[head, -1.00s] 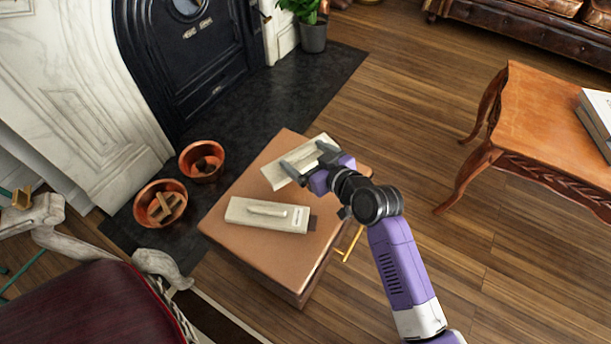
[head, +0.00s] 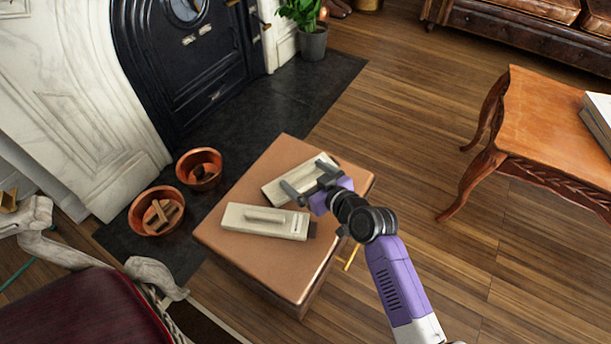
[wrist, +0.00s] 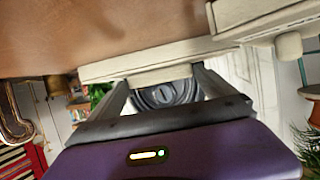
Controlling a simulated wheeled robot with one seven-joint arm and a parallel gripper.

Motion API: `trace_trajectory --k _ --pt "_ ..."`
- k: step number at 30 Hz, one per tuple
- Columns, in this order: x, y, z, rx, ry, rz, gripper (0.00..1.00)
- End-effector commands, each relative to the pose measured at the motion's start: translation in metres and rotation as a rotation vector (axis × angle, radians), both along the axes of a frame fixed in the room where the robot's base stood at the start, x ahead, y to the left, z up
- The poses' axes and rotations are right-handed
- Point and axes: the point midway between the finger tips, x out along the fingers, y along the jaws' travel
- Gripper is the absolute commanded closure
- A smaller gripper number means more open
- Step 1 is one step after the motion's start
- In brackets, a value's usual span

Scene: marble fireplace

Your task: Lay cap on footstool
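The footstool (head: 215,240) is a low brown block with a flat top. The cap seems to be the flat cream slab (head: 276,188) with a raised grip, at the far part of the footstool top. My gripper (head: 307,178) is over this slab, its fingers at either end of the raised grip. In the wrist view my gripper (wrist: 163,86) holds the grip (wrist: 160,75) between its spread fingertips. The slab lies on or just above the top; I cannot tell whether it touches. Part of it is hidden by my gripper.
A second cream slab (head: 245,226) with a raised grip lies on the footstool, close to the first. Two copper bowls (head: 157,211) (head: 199,169) stand on the dark hearth to the left. A wooden table (head: 540,115) stands at right, with open floor between.

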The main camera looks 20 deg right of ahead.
Motion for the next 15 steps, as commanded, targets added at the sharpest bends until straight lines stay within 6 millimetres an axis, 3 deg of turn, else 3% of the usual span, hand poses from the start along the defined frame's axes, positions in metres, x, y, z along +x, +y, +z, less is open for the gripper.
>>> trace_trajectory --k 10,15 --pt "0.000 0.000 0.005 0.000 0.000 0.000 0.00" --pt "-0.022 -0.005 0.014 0.001 0.000 -0.002 0.00"
